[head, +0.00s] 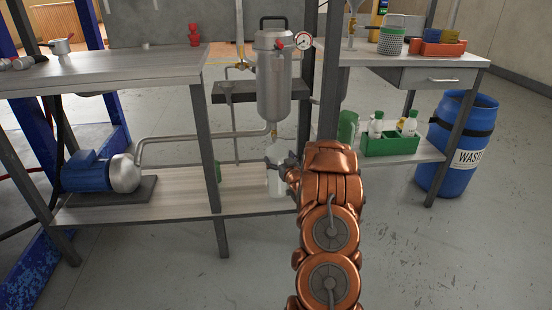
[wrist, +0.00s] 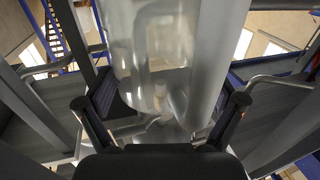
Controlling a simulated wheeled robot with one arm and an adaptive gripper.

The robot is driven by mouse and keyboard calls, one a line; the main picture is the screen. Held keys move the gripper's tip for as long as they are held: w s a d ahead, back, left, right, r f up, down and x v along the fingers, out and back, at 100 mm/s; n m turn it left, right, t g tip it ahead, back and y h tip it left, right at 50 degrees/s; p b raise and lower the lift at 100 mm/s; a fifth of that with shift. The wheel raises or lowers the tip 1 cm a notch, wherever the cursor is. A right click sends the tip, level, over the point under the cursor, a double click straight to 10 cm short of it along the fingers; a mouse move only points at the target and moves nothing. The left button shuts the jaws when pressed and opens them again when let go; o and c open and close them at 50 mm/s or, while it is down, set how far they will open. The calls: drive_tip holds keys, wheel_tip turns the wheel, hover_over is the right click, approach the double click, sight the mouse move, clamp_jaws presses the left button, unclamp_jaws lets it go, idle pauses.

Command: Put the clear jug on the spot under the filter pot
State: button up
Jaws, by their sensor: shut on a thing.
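The clear jug (head: 281,187) is upright at the lower shelf, straight below the filter pot (head: 273,85). In the wrist view the see-through jug (wrist: 145,45) fills the middle, between the fingers. My gripper (head: 281,165) is shut on the jug; its fingers also show in the wrist view (wrist: 160,108), one on each side. The filter pot is a grey metal vessel with a black handle, a gauge and a brass outlet just above the jug. I cannot tell if the jug's base touches the shelf. The spot under the jug is hidden.
The lower shelf (head: 160,195) carries a blue pump (head: 85,175) at left, with a pipe to the pot. Frame posts flank the pot. At right are a green crate of bottles (head: 390,145) and a blue waste drum (head: 455,145). The shelf left of the jug is mostly bare.

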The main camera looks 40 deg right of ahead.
sight(273, 153)
drive_tip(key=shift+w+d+f, duration=0.1)
drive_tip(key=shift+w+d, duration=0.1)
drive_tip(key=shift+w, duration=0.45)
drive_tip(key=shift+b+x, duration=0.5)
drive_tip(key=shift+x, duration=0.55)
drive_tip(key=shift+d+f+b, duration=0.1)
drive_tip(key=shift+f+b, duration=0.25)
drive_tip(key=shift+f, duration=0.4)
drive_tip(key=shift+r, duration=0.15)
drive_tip(key=o, duration=1.2)
